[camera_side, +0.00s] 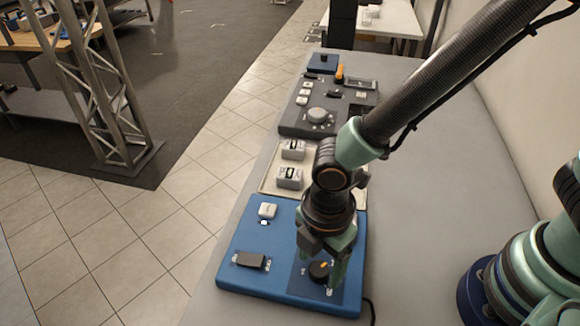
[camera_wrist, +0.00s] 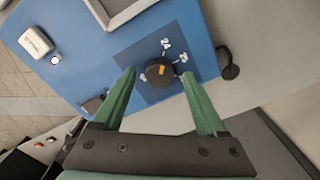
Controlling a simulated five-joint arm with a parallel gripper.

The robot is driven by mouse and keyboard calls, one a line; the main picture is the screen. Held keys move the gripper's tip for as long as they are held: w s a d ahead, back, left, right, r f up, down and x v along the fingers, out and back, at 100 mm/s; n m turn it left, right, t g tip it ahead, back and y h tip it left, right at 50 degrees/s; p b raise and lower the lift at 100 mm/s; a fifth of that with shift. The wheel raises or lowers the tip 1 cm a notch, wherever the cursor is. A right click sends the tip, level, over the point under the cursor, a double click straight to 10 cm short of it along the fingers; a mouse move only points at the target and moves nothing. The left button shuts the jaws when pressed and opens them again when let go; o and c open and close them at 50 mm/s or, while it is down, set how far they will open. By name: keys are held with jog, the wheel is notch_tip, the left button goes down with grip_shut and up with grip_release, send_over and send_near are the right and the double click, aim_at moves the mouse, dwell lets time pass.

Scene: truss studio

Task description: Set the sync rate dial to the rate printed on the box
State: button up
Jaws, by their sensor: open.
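The dial is a round black knob with an orange pointer mark (camera_wrist: 160,72), on a dark blue square of the blue panel (camera_side: 240,287). It also shows in the side view (camera_side: 319,271).
The blue panel also bears a white button block (camera_side: 267,210), a small white light (camera_side: 264,222) and a black rocker switch (camera_side: 250,260). A dark grey console (camera_side: 290,127) with a large knob stands beyond the tray. Bare grey table lies to the right.

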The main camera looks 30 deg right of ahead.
jog(key=shift+f, duration=0.35)
jog(key=shift+c, duration=0.3)
grip_shut()
